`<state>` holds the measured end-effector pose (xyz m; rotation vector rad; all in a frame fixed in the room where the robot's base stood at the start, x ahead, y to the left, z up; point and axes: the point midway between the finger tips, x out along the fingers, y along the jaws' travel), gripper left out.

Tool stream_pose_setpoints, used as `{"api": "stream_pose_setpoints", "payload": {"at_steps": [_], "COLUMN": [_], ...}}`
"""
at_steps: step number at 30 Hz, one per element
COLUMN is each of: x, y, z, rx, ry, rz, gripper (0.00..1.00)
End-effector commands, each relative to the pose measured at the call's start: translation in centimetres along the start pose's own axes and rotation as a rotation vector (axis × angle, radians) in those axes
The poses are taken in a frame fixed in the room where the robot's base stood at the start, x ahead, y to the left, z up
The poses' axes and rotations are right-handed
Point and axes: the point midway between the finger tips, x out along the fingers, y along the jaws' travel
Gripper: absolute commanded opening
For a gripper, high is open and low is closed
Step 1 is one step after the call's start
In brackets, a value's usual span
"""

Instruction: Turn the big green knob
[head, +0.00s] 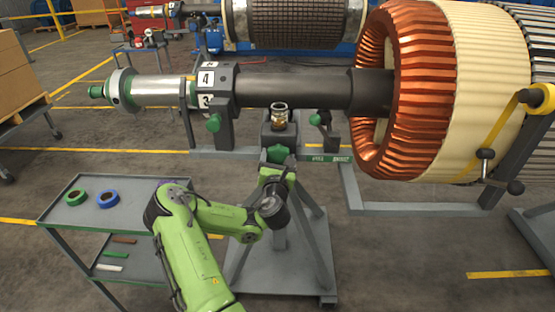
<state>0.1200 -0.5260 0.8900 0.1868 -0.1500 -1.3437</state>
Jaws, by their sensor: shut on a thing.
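The big green knob (277,154) sits on the front of the rotor stand, below the short metal screw post under the shaft. My gripper (280,163) is at the end of my green arm, right at this knob, and is shut on it. The fingers are small in this view and partly hide the knob, so its exact turn angle cannot be told. Smaller green knobs show on the stand's upper clamp, one at the left (214,123) and one at the right (315,118).
The rotor shaft (290,88) runs across above my gripper, with a large copper winding (405,90) at the right. A grey cart (95,222) with green and blue rings stands at the left. The stand's base plate (250,270) lies beneath my arm. Floor is free at the lower right.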

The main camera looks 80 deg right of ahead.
Motion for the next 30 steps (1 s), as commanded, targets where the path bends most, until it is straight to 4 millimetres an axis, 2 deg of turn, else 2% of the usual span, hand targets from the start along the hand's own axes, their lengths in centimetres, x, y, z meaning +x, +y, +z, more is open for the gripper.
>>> {"api": "stream_pose_setpoints", "payload": {"at_steps": [16,17,20,21,30], "x": [0.00,0.00,0.00,0.00,0.03], "y": [0.00,0.00,-0.01,-0.01,0.41], "z": [-0.04,-0.04,-0.03,-0.03,-0.02], "rx": [-0.026,-0.026,-0.026,-0.026,-0.025], "ry": [0.001,0.001,0.001,0.001,0.001], "rz": [0.000,0.000,0.000,0.000,0.000], "gripper": [0.49,0.81,0.97,1.00,1.00]}}
